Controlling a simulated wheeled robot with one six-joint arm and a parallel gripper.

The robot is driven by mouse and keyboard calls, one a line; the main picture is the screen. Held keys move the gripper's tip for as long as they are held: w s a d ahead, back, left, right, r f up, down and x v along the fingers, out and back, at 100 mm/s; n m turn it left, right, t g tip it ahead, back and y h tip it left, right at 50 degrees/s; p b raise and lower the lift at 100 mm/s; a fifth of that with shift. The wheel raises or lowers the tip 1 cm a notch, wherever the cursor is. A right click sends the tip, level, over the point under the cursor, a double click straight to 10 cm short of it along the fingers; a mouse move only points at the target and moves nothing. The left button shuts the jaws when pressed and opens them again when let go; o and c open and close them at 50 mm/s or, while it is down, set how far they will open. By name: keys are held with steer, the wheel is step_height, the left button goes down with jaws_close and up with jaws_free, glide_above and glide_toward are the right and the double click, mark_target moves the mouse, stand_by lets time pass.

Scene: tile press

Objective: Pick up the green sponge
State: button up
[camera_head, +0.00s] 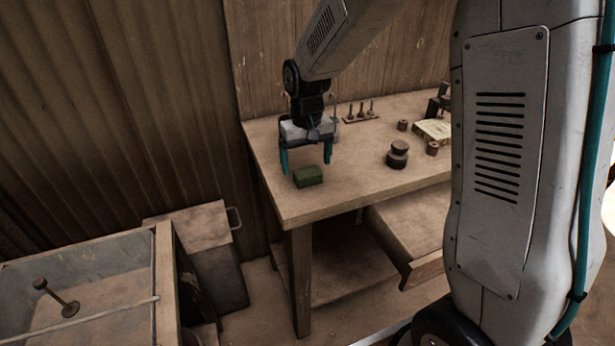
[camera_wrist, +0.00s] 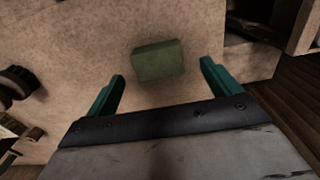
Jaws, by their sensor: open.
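The green sponge (camera_head: 308,176) is a small dark green block lying on the wooden table (camera_head: 350,192) near its front left corner. It also shows in the wrist view (camera_wrist: 158,61), a little beyond the fingertips and between their lines. My gripper (camera_head: 306,168) is open and empty, with its two teal fingers pointing down above the table at the sponge. In the wrist view the fingers (camera_wrist: 163,68) are spread wider than the sponge. Nothing is between them there. I cannot tell the exact height of the fingertips above the table.
Dark round weights (camera_head: 397,155) stand to the right of the sponge. A small rack with pegs (camera_head: 361,113) is at the back, and a pale yellowish block (camera_head: 433,130) lies farther right. A basin (camera_head: 165,270) stands at lower left. The tabletop around the sponge is clear.

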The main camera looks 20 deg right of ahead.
mark_target(307, 171)
step_height(307, 171, down, 4)
steer(key=shift+f, duration=0.1)
steer(key=shift+s, duration=0.1)
steer(key=c, duration=1.1)
steer(key=shift+r, duration=0.2)
step_height(307, 171, up, 4)
steer(key=shift+f, duration=0.2)
steer(key=s, duration=1)
steer(key=s+r, duration=0.1)
steer(key=s, duration=0.5)
steer(key=shift+r, duration=0.1)
steer(key=o, duration=0.3)
steer(key=shift+c, duration=0.8)
